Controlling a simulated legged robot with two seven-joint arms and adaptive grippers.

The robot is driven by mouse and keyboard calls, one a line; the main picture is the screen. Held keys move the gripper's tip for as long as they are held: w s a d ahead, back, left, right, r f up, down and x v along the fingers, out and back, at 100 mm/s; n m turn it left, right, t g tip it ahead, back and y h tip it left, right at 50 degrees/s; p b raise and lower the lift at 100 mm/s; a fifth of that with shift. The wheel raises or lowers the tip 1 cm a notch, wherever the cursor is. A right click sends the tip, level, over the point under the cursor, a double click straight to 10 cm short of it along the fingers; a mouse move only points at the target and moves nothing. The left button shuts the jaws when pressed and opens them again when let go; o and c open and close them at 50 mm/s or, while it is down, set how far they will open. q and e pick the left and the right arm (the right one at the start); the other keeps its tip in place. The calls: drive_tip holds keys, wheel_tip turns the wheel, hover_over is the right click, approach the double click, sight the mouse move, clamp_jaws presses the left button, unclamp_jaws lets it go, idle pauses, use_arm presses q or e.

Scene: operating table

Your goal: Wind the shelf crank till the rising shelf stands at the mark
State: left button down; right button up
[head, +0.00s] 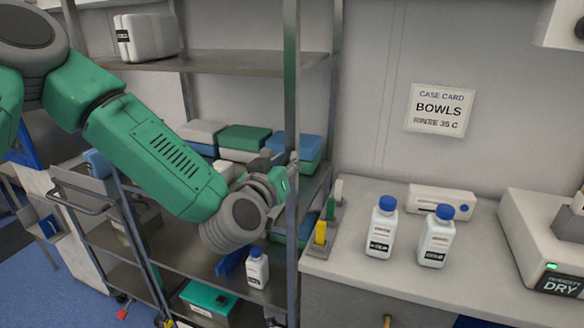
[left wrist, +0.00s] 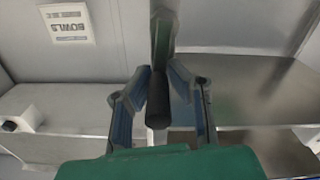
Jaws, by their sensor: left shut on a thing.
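My left gripper (head: 282,168) is at the front right post of the metal shelf rack (head: 291,90). In the left wrist view my left gripper (left wrist: 158,100) is shut on a dark, rod-like crank handle (left wrist: 157,113), with a finger on each side. A dark green piece (left wrist: 164,35), perhaps the crank's arm, runs up from the handle. In the head view the gripper and post hide the crank. A yellow piece (head: 320,232) and a green piece (head: 330,208) stand beside the post; I cannot tell which is the mark. Which shelf rises is unclear. My right gripper is not in view.
Folded cloth packs (head: 245,138) lie on the rack's middle level, and a white bottle (head: 257,268) stands lower. The counter (head: 350,262) at right holds two blue-capped bottles (head: 382,228) (head: 436,236) and a white device (head: 540,240). A BOWLS card (head: 440,110) hangs on the wall.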

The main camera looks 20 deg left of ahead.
use_arm(q)
drive_tip(key=shift+a+f+n+b, duration=0.25)
drive_tip(key=shift+a+n+b, duration=0.45)
drive_tip(key=shift+n, duration=0.75)
drive_tip(key=shift+a+f+n+b, duration=0.2)
drive_tip(key=shift+a+n+b, duration=0.2)
drive_tip(key=shift+n+b, duration=0.85)
drive_tip(key=shift+a+f+n+b, duration=0.25)
drive_tip(key=shift+a+n+b, duration=0.3)
drive_tip(key=shift+n, duration=1.15)
drive_tip(key=c, duration=1.5)
unclamp_jaws()
drive_tip(key=shift+r, duration=0.1)
drive_tip(key=s, duration=0.7)
drive_tip(key=shift+s+a, duration=0.2)
